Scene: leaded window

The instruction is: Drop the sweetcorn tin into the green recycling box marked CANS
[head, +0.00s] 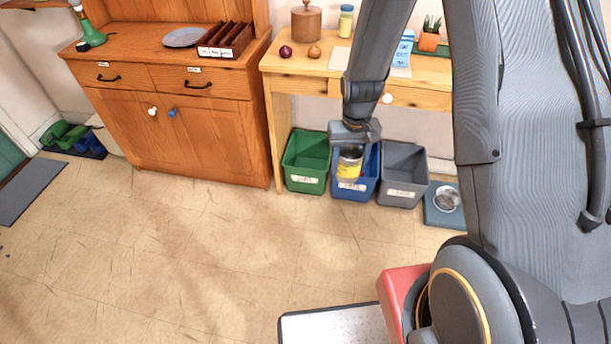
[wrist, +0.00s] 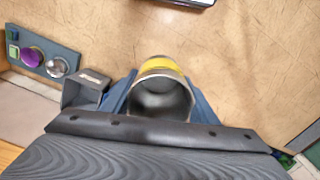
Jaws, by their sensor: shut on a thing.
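The sweetcorn tin (head: 350,164), with a yellow label and bare metal ends, hangs below my gripper (head: 353,145) in the head view. My gripper is shut on it. In the wrist view the tin (wrist: 161,92) shows an open, hollow end towards the camera; the fingers are hard to make out. The tin appears in front of or over the blue box (head: 353,192); its exact height is unclear. The green box (head: 305,157) stands just left of the blue one, under the table. It has a white label too small to read surely.
A grey box (head: 404,172) stands right of the blue one, and a blue-grey mat (head: 434,212) with a metal bowl (head: 447,199) lies beyond it. The wooden table (head: 277,66) overhangs the boxes. A wooden cabinet (head: 230,147) stands left. The floor in front is clear.

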